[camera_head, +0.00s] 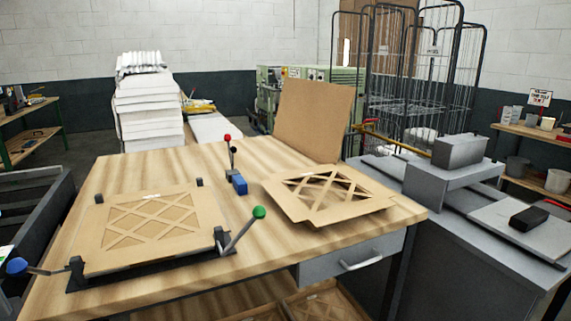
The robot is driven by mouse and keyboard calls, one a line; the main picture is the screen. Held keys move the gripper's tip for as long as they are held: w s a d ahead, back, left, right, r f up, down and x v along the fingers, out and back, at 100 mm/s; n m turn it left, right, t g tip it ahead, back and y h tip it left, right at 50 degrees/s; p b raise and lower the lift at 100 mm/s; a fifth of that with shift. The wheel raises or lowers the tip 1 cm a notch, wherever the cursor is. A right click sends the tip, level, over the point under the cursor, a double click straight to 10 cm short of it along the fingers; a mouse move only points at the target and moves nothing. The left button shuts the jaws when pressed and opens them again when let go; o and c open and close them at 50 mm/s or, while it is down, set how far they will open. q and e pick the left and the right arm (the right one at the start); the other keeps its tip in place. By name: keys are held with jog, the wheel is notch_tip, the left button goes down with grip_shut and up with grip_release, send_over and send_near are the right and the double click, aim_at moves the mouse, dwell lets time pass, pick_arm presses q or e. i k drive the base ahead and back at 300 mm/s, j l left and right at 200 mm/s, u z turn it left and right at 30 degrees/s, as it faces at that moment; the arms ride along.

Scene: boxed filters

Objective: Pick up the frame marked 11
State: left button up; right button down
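A flat cardboard frame with a diamond lattice (118,252) lies in a black fixture (150,275) at the table's front left. It has a small white label at its back edge, too small to read. A second cardboard lattice frame (345,208) lies at the right of the table, with open flaps and a tall lid (312,118) standing up behind it. It also has a tiny white label. I cannot tell which frame is marked 11. Neither of my grippers is in view.
Levers with a blue knob (17,266), a green knob (259,212) and a red knob (227,137) stick up around the wooden table (180,160). More lattice frames (322,308) lie below the table. A grey machine (460,200) stands at the right.

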aim_at(296, 211)
jog(key=l+u, duration=0.25)
jog(key=l, duration=1.2)
jog(key=i, duration=0.7)
